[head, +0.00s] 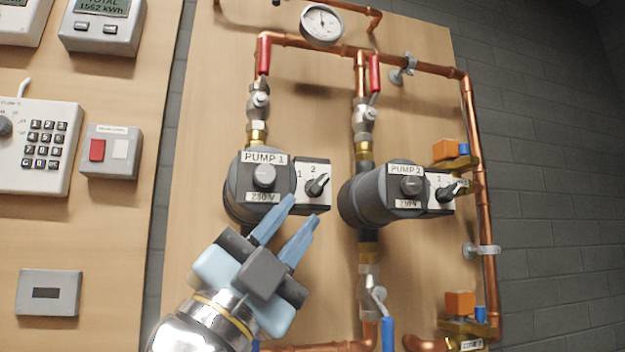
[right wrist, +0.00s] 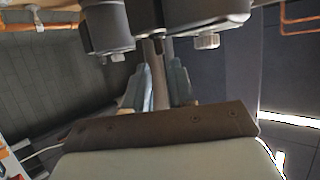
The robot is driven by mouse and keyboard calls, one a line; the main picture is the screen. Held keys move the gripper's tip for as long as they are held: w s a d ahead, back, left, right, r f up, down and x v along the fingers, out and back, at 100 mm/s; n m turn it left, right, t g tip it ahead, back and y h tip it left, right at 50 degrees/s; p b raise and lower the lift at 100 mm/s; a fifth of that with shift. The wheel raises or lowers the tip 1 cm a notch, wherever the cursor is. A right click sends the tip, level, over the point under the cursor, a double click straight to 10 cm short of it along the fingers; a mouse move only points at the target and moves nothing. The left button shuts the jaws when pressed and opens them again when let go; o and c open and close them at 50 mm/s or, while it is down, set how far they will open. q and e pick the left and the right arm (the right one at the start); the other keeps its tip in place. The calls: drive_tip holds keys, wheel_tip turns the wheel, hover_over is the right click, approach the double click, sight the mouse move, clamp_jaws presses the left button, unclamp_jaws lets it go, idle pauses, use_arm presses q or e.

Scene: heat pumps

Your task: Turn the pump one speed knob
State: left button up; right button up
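Pump one (head: 264,178) is a dark round pump labelled "PUMP 1" and "230 V", with a light grey cap in its middle. Its speed knob (head: 318,184) is a dark pointer knob on a white plate marked 1 and 2, on the box at the pump's right. The knob's pointer slants up and right. My right gripper (head: 302,209) comes up from below with its blue fingers spread apart and nothing between them. The fingertips are just below the knob in the picture; contact is not clear. In the right wrist view, the fingers (right wrist: 160,88) also stand apart. My left gripper is out of view.
Pump two (head: 385,195) with a similar knob (head: 447,191) stands to the right. Copper pipes (head: 480,220), red-handled valves (head: 264,58) and a blue-handled valve (head: 388,330) surround the pumps. A keypad box (head: 35,145) is on the left board.

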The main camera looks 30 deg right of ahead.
sight(317, 189)
drive_tip(key=p+x, duration=0.1)
drive_tip(key=x, duration=0.4)
drive_tip(key=shift+d+r, duration=0.25)
drive_tip(key=shift+r, duration=0.05)
